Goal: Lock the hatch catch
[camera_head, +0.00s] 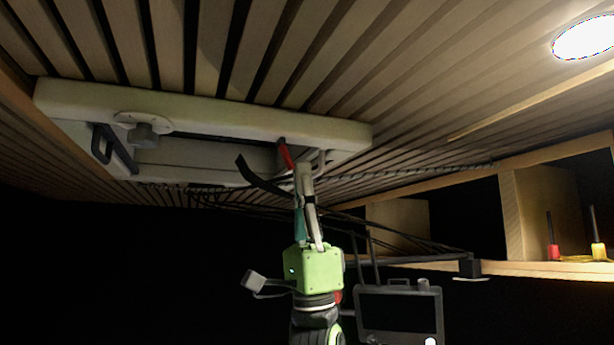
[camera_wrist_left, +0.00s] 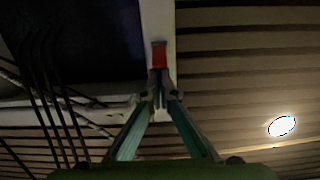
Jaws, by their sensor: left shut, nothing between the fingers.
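The roof hatch (camera_head: 215,117) is a pale frame set in the slatted ceiling. A small red catch (camera_head: 286,154) sits on its near right part. The catch also shows in the left wrist view (camera_wrist_left: 159,55), on the pale frame strip (camera_wrist_left: 158,18), straight ahead of the fingertips. My left gripper (camera_head: 304,168) points up at the hatch from below, its fingers shut and empty, just beside the catch in the head view. In the left wrist view its tips (camera_wrist_left: 160,88) look very close to the catch; I cannot tell whether they touch. My right gripper is not in view.
A grey knob (camera_head: 143,135) and a dark handle (camera_head: 101,143) are at the hatch's left end. A black strap (camera_head: 262,178) and cables (camera_head: 400,235) hang near my left gripper. A monitor (camera_head: 399,313) and a wooden shelf (camera_head: 540,268) with screwdrivers are at right.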

